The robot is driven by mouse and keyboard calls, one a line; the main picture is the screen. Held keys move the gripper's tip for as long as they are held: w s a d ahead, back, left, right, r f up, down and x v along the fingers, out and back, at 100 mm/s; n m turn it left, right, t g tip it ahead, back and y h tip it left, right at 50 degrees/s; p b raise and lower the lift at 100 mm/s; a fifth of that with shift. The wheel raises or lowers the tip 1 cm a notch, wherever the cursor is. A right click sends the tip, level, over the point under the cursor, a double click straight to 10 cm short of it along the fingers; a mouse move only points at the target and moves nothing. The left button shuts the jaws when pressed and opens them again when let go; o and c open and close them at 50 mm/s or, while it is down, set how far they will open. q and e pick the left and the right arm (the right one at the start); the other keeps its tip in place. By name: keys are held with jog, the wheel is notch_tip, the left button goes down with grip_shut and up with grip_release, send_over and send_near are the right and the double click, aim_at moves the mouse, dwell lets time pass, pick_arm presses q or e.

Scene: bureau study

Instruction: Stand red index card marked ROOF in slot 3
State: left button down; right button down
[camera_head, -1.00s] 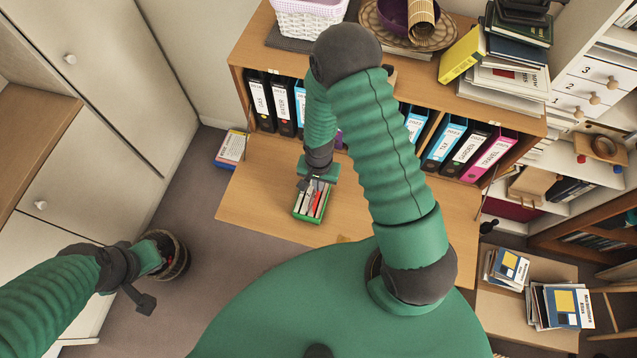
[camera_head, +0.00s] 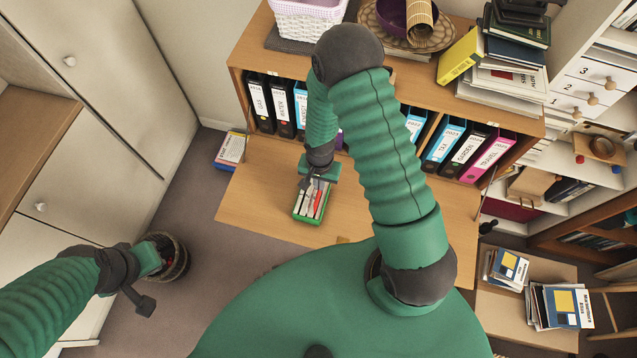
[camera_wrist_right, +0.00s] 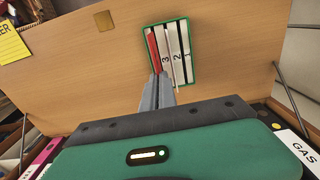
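A small green box (camera_head: 299,214) with several upright cards stands on the fold-down desk leaf. In the right wrist view the green box (camera_wrist_right: 191,70) holds white dividers (camera_wrist_right: 176,52) numbered 3, 2 and 1. The red index card (camera_wrist_right: 153,50) stands along the box's left side, beside divider 3; its lettering is not readable. My right gripper (camera_wrist_right: 158,80) has its fingers close together at the card's near end and looks shut on it. In the head view the right gripper (camera_head: 308,182) is over the box's far end. My left gripper (camera_head: 143,285) hangs near a basket; its fingers are unclear.
The desk leaf (camera_head: 258,205) is mostly clear around the box. Several binders (camera_head: 283,106) stand behind it. A round basket (camera_head: 178,262) is on the floor at left. Books (camera_head: 560,306) lie on a low surface at right.

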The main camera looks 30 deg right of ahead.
jog(key=shift+f+b, duration=2.4)
jog(key=shift+f, duration=0.6)
dwell(1.8)
jog(key=c, duration=1.7)
grip_release()
jog(key=o, duration=0.6)
jog(key=shift+c, duration=0.2)
jog(key=shift+r+p, duration=3.3)
jog(key=shift+r, duration=0.75)
